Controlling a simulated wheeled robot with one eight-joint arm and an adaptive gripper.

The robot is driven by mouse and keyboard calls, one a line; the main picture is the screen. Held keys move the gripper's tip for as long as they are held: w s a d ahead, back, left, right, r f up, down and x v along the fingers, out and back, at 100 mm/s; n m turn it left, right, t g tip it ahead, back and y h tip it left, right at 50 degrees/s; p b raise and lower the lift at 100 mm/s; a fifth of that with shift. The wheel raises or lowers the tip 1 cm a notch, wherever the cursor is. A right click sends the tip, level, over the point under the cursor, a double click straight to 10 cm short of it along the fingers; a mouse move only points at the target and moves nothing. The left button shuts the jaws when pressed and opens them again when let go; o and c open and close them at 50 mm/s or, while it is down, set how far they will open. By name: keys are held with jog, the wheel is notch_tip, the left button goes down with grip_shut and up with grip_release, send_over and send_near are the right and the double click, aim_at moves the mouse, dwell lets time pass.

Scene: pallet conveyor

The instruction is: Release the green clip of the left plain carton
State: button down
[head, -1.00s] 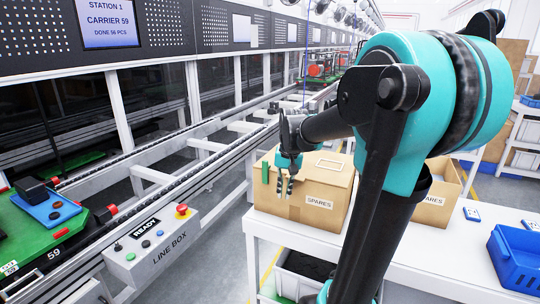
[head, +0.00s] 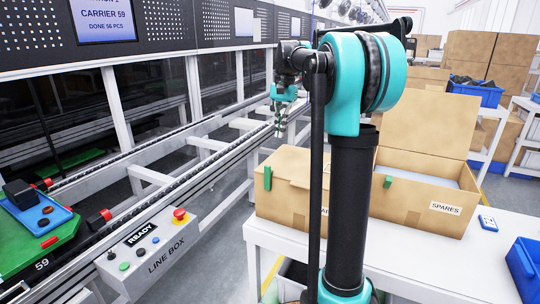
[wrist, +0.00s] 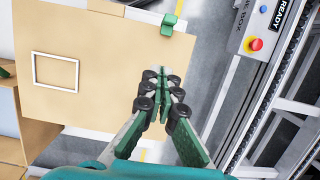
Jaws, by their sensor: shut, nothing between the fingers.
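The left plain carton (head: 282,205) stands on the white table with its lid down, its right part hidden behind my arm. Its green clip (head: 267,178) sits at the upper edge of its left face. In the wrist view the carton lid (wrist: 100,90) bears a white rectangular outline, and the green clip (wrist: 169,22) projects from its edge. My gripper (head: 279,130) is raised over the conveyor side, beyond and above the carton. In the wrist view my gripper (wrist: 162,75) is shut and empty, apart from the clip.
A second carton (head: 415,215) marked SPARES stands to the right with its lid up and a green clip (head: 388,182) on it. The line box (head: 155,250) and conveyor rail (head: 215,165) run along the left. Blue bins stand at right.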

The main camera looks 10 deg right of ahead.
jog(key=shift+w+r, duration=0.5)
jog(key=shift+w, duration=0.05)
send_over(276, 167)
jog(key=x, duration=0.3)
jog(key=w+x, duration=0.1)
jog(key=x, duration=0.2)
jog(key=d+x, duration=0.1)
jog(key=x, duration=0.2)
jog(key=shift+w+d+f, duration=0.1)
jog(key=shift+w+f, duration=0.05)
jog(key=shift+w, duration=0.2)
jog(key=s+a, duration=0.1)
jog(key=s, duration=0.1)
jog(key=shift+s+a+f, duration=0.25)
jog(key=shift+a+f, duration=0.05)
jog(key=shift+a, duration=0.1)
jog(key=shift+s+a, duration=0.3)
jog(key=shift+s, duration=0.15)
